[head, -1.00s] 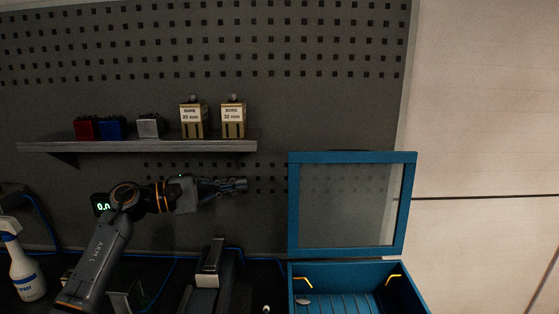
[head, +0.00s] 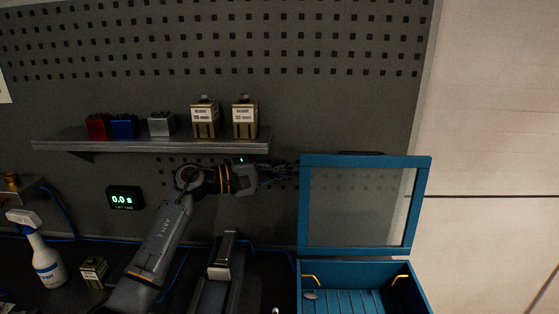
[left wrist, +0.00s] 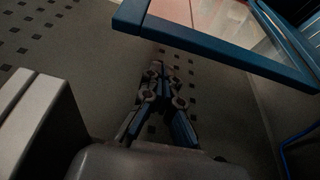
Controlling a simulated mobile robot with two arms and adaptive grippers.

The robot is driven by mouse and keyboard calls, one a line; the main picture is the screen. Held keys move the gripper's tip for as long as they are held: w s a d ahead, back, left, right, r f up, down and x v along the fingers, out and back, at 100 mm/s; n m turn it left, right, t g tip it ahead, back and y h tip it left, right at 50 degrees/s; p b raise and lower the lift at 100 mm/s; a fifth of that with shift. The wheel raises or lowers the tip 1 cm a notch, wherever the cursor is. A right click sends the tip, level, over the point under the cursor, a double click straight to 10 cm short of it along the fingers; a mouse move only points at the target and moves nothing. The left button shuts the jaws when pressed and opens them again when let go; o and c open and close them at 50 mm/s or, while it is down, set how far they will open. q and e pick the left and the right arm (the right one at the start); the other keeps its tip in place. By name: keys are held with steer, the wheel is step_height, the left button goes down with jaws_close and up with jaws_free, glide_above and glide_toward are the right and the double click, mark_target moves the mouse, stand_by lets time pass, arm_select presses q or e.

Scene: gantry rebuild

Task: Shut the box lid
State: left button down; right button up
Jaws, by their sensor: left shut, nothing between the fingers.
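The blue box (head: 313,267) stands at the lower right of the head view, its lower part cut off by the frame. Its lid (head: 425,205), a blue frame with a clear pane, stands upright and open at the back of the box. The lid frame also crosses the top of the left wrist view (left wrist: 210,42). My left gripper (head: 294,172) is shut and empty beside the lid's left edge, near its upper part. In the left wrist view its fingers (left wrist: 158,70) are together below the lid frame; I cannot tell whether they touch it. My right gripper is not in view.
A shelf (head: 150,146) on the pegboard above my left arm holds red, blue and grey blocks and two labelled blocks. A spray bottle (head: 47,262), a small labelled block (head: 93,272) and a display (head: 125,199) are at the left. A metal-topped device (head: 224,255) stands left of the box.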

arm_select(q)
steer(key=shift+s+r+p, duration=0.15)
steer(key=shift+s+p, duration=0.5)
steer(key=shift+s, duration=0.6)
